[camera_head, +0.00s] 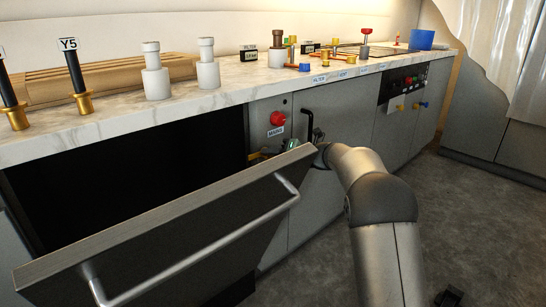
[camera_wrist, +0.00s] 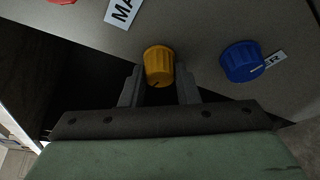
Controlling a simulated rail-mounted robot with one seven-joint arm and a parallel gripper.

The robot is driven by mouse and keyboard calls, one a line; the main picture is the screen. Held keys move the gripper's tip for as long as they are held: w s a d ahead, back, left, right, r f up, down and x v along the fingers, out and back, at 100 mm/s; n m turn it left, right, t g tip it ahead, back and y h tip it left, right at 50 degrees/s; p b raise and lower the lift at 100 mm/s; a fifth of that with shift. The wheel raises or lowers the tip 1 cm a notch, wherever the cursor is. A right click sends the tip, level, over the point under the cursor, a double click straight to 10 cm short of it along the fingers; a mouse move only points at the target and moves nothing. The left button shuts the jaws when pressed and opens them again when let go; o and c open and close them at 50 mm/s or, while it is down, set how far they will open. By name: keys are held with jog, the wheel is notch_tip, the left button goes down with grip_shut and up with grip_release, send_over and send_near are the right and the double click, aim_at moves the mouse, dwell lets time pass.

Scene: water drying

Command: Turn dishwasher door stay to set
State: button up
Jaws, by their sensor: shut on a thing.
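The dishwasher door (camera_head: 190,225) is tilted partly open with a bar handle on its front, and a dark cavity shows behind it. In the wrist view, a ribbed yellow knob (camera_wrist: 158,64) sits on the grey panel right of the cavity. I cannot read a label for it, so I cannot confirm it is the door stay. My gripper (camera_wrist: 160,78) is shut on the yellow knob, one finger on each side. A dark mark shows near the knob's lower edge. In the head view, my gripper (camera_head: 284,149) is mostly hidden behind the door's upper right corner.
A blue knob (camera_wrist: 241,61) is close right of the yellow one. A red knob (camera_head: 278,119) with a MAINS label is above. The door's top edge is close to my wrist. Bottles (camera_head: 155,75) and levers (camera_head: 75,72) stand on the counter. The floor at right is mostly clear.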

jog(key=shift+r, duration=0.1)
dwell(0.3)
jog(key=o, duration=1)
jog(key=shift+c, duration=0.2)
jog(key=p+v, duration=0.4)
jog(key=v, duration=1.3)
jog(key=shift+s+r, duration=0.15)
jog(key=shift+r, duration=0.1)
jog(key=shift+d, duration=0.15)
